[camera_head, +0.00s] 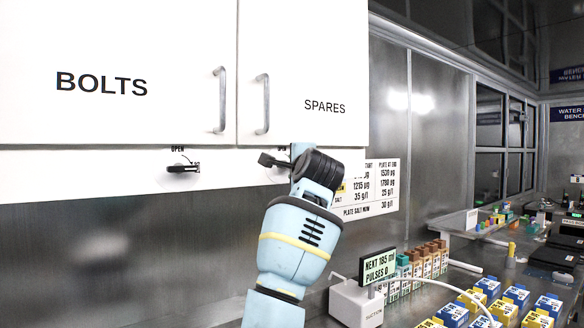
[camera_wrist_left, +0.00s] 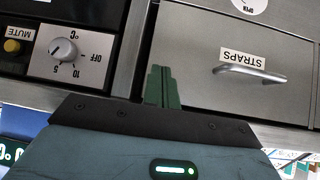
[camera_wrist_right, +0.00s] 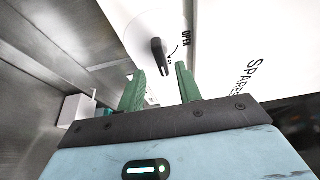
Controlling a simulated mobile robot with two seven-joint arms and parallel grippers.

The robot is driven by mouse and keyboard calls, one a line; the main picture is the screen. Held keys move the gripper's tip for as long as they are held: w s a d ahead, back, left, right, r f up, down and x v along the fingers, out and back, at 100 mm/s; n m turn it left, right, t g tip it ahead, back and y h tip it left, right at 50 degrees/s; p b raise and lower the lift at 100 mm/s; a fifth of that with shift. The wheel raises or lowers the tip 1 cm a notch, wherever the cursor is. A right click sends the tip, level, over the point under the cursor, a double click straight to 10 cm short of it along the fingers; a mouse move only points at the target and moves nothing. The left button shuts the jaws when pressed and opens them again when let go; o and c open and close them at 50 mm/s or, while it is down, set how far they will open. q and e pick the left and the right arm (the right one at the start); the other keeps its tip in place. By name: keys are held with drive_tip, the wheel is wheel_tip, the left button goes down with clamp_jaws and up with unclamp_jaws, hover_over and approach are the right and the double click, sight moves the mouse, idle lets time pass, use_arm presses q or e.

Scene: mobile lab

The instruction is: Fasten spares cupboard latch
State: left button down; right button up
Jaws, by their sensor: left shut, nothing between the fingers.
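The white spares cupboard (camera_head: 304,70) shows its door closed flush beside the bolts cupboard. Its dark latch lever (camera_head: 268,160) is on the strip below the door in the head view, partly hidden by my right arm, with its end pointing left. In the right wrist view the latch lever (camera_wrist_right: 158,55) sits on a white face beside an OPEN mark and an arrow. My right gripper (camera_wrist_right: 160,80) is open, its green fingers apart on either side of the lever's line; contact cannot be told. My left gripper (camera_wrist_left: 162,88) is shut and empty before a STRAPS drawer.
The bolts cupboard (camera_head: 110,45) has a similar latch (camera_head: 183,168) to the left. A suction box (camera_head: 356,302) with a display and several coloured boxes stand on the bench at right. The left wrist view shows a knob panel (camera_wrist_left: 75,55) beside the STRAPS drawer (camera_wrist_left: 235,85).

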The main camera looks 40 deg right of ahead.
drive_tip(key=shift+v, duration=1.9)
drive_tip(key=shift+f, duration=0.1)
